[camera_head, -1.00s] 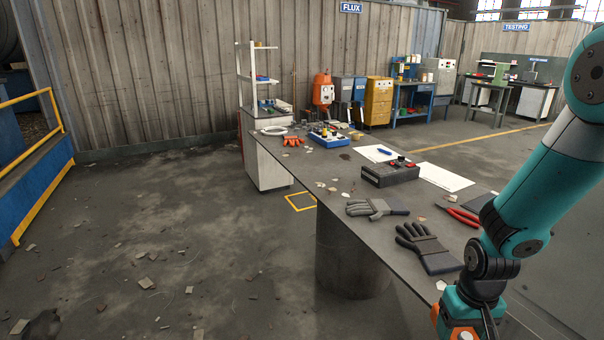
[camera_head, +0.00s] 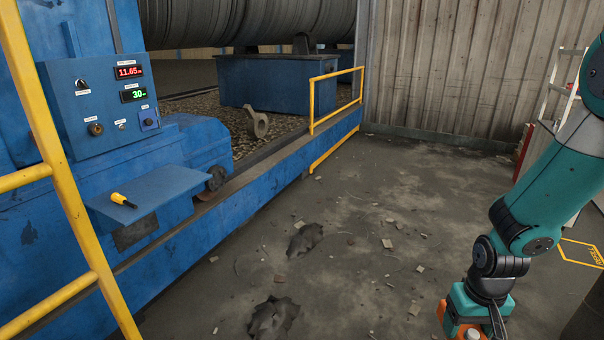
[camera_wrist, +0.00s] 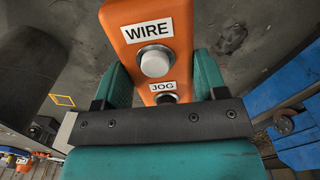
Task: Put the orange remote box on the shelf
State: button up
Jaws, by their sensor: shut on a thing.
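The orange remote box (camera_wrist: 182,60) is held in my gripper (camera_wrist: 162,78). In the wrist view it shows a "WIRE" label with a round white button and a "JOG" label with a dark button, and a finger lies along each side. In the head view only a bit of the box (camera_head: 468,332) shows at the bottom edge, under my gripper (camera_head: 475,315). A small blue shelf (camera_head: 165,190) juts from the blue machine at the left, well apart from my gripper. A yellow-and-black tool (camera_head: 122,200) lies on its left part.
A control panel (camera_head: 105,105) with two lit displays stands above the shelf. A yellow railing (camera_head: 65,185) crosses the left foreground, in front of the machine. The floor (camera_head: 370,250) between machine and arm is open, with scattered debris and two dark patches.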

aim_at(171, 182)
jog(key=u, duration=0.15)
jog(key=i, duration=6)
jog(key=u, duration=5.05)
jog(key=i, duration=0.95)
jog(key=z, duration=0.15)
